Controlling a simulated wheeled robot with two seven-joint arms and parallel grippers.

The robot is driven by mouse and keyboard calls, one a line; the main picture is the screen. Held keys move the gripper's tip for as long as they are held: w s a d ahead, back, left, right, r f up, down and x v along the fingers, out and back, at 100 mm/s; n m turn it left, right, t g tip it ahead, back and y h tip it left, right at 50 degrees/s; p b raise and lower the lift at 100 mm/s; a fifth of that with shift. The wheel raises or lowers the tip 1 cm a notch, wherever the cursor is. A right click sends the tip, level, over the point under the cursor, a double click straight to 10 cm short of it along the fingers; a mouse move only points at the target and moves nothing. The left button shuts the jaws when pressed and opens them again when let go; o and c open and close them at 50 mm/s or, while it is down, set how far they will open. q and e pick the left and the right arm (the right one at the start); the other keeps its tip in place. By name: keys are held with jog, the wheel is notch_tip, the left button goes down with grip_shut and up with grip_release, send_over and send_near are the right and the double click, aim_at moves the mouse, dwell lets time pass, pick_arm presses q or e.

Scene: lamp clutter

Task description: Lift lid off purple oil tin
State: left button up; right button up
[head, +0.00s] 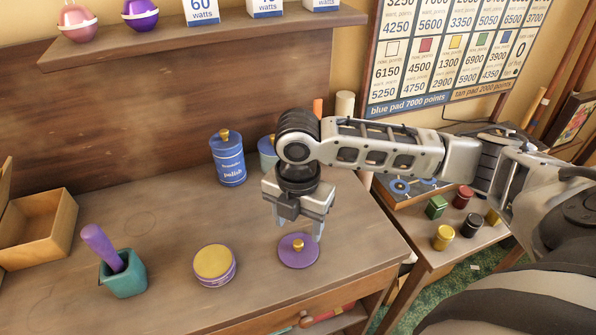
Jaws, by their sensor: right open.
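A short purple tin (215,268) with a flat yellow top face stands on the workbench left of my right gripper. A purple round lid (289,257) with a yellow knob lies flat on the bench to the right of that tin, apart from it. My right gripper (298,231) points down with its fingers apart, just above and behind the lid. One finger overlaps the lid's far right edge in the picture, so I cannot tell whether it touches. Nothing shows between the fingers. My left gripper is out of view.
A teal mortar (124,280) with a purple pestle (101,246) and an open wooden box (38,228) are at left. The bench's front right is clear up to its edge.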

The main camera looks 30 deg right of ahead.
notch_tip(320, 180, up, 16)
dwell(0.3)
